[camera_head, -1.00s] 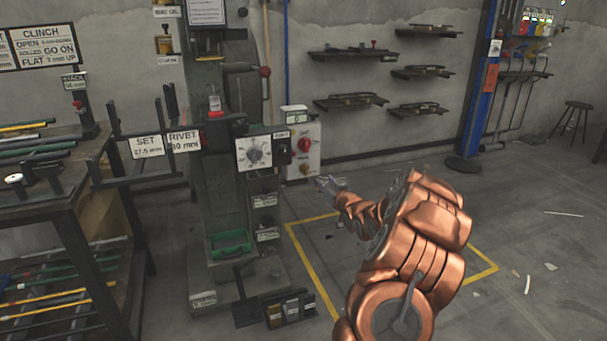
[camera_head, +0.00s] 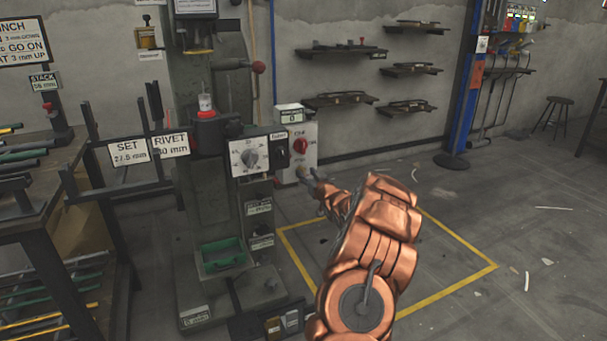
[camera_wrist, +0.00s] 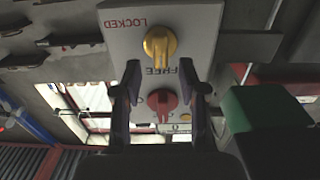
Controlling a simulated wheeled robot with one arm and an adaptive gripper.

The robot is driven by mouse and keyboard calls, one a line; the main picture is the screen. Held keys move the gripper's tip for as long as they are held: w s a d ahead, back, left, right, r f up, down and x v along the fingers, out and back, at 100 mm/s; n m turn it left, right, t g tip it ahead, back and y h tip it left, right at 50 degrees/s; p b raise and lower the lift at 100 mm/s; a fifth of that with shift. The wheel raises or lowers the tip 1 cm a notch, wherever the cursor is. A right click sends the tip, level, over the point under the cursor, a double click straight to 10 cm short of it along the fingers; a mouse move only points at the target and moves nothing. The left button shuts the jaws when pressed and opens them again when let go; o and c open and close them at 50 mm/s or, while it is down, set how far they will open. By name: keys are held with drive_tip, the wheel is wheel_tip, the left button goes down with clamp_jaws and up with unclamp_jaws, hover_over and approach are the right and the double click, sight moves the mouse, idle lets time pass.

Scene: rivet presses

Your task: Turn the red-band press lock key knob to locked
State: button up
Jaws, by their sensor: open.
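The press (camera_head: 215,190) stands left of centre in the head view, with a red band (camera_head: 206,114) below a small clear cup. A light control box on its right side carries a red knob (camera_head: 300,146) and a yellow knob (camera_head: 301,171) below it. In the wrist view the box is upside down. The yellow knob (camera_wrist: 159,45) sits near the words LOCKED (camera_wrist: 139,22) and FREE (camera_wrist: 170,68); its exact setting is unclear. The red knob (camera_wrist: 162,103) shows between the fingers. My gripper (camera_wrist: 160,78) is open and empty, facing the box; it also shows in the head view (camera_head: 312,180).
A dial panel (camera_head: 250,155) is left of the box. A rack with SET and RIVET signs (camera_head: 128,152) and a bar table (camera_head: 40,215) stand further left. A yellow floor outline (camera_head: 460,282) lies to the right, with open floor beyond.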

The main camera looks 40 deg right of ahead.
drive_tip(key=shift+x, duration=1.25)
clamp_jaws()
